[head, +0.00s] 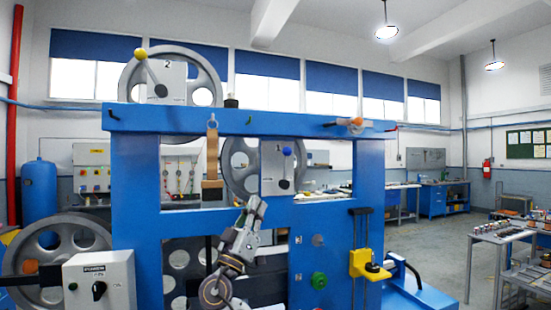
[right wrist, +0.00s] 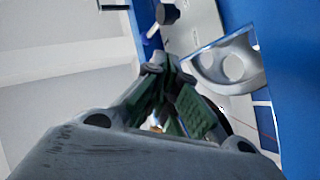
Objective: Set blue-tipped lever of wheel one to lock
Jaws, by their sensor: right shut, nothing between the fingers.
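The blue-tipped lever (head: 287,151) stands on a pale plate (head: 269,183) in the upper right opening of the blue frame. Its blue ball is up and its rod runs down to a dark hub on the plate. A grey spoked wheel (head: 233,182) is behind the plate. My right gripper (head: 257,202) is shut and empty, below and left of the lever and apart from it. In the right wrist view its fingers (right wrist: 166,80) point toward a dark round hub (right wrist: 168,14) on the pale plate. The plate's number is too small to read surely. My left gripper is not in view.
The blue frame (head: 230,122) surrounds the opening. A yellow-tipped lever (head: 141,53) is on plate 2, upper left. A yellow bracket (head: 368,264) and a green knob (head: 319,281) are lower right.

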